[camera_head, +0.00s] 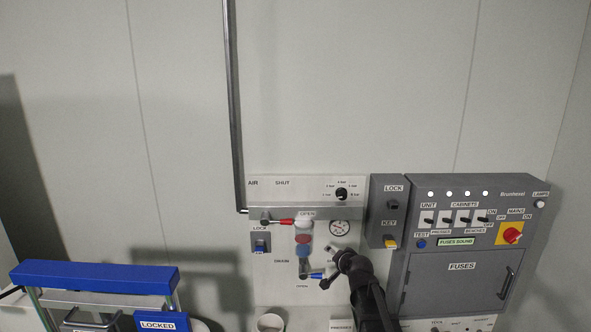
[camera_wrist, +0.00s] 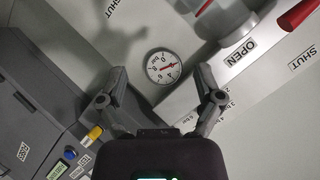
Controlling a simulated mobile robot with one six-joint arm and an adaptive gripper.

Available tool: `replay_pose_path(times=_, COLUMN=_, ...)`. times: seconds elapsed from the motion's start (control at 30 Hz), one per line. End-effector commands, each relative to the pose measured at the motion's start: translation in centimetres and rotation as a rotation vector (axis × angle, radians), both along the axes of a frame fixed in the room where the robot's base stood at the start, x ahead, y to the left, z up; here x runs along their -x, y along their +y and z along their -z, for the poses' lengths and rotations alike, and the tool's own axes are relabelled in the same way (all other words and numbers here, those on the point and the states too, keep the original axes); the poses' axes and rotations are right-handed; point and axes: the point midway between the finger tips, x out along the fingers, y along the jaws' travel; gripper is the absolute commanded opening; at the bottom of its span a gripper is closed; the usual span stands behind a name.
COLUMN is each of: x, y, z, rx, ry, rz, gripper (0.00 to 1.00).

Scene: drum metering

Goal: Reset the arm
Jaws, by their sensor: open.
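My gripper (camera_head: 329,265) is in front of the lower right part of the air panel (camera_head: 285,188) in the head view. In the wrist view its two fingers stand wide apart, with my gripper (camera_wrist: 161,73) open and nothing between the fingertips. The round pressure gauge (camera_wrist: 163,66) with a red needle shows behind the gap, and it also shows in the head view (camera_head: 339,227) just above my gripper. My forearm hides part of the panel's lower right.
A red-handled valve (camera_head: 285,221) and a blue-handled drain valve (camera_head: 317,276) are on the panel; the drain valve is close to my gripper. A key box (camera_head: 388,190) and grey fuse cabinet (camera_head: 473,195) stand right. A blue-topped frame (camera_head: 95,275) is lower left.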

Motion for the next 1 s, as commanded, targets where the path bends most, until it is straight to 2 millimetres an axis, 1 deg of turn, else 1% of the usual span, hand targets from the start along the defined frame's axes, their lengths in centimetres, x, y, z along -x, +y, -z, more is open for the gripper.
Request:
replay_pose_path(times=0.03, x=1.7, y=0.2, z=2.4, rx=0.041, ry=0.048, rz=-0.034, gripper=0.85)
replay_pose_path(times=0.17, x=5.4, y=0.4, z=6.6, rx=0.152, ry=0.182, rz=-0.124, gripper=0.85)
replay_pose_path(times=0.2, x=6.6, y=0.4, z=7.9, rx=0.185, ry=0.224, rz=-0.153, gripper=0.85)
replay_pose_path(times=0.27, x=8.5, y=0.3, z=9.7, rx=0.234, ry=0.288, rz=-0.193, gripper=0.85)
replay_pose_path(times=0.4, x=13.1, y=-0.3, z=13.8, rx=0.340, ry=0.440, rz=-0.286, gripper=0.85)
replay_pose_path(times=0.47, x=15.2, y=-0.6, z=15.4, rx=0.382, ry=0.508, rz=-0.325, gripper=0.85)
replay_pose_path(times=0.6, x=20.1, y=-1.7, z=18.6, rx=0.471, ry=0.666, rz=-0.412, gripper=0.85)
replay_pose_path(times=0.7, x=23.4, y=-2.5, z=20.4, rx=0.523, ry=0.773, rz=-0.466, gripper=0.85)
replay_pose_path(times=0.8, x=26.0, y=-3.1, z=21.5, rx=0.559, ry=0.861, rz=-0.508, gripper=0.85)
replay_pose_path(times=0.9, x=27.8, y=-3.6, z=22.1, rx=0.582, ry=0.923, rz=-0.537, gripper=0.85)
replay_pose_path(times=1.0, x=28.7, y=-3.8, z=22.3, rx=0.594, ry=0.956, rz=-0.552, gripper=0.85)
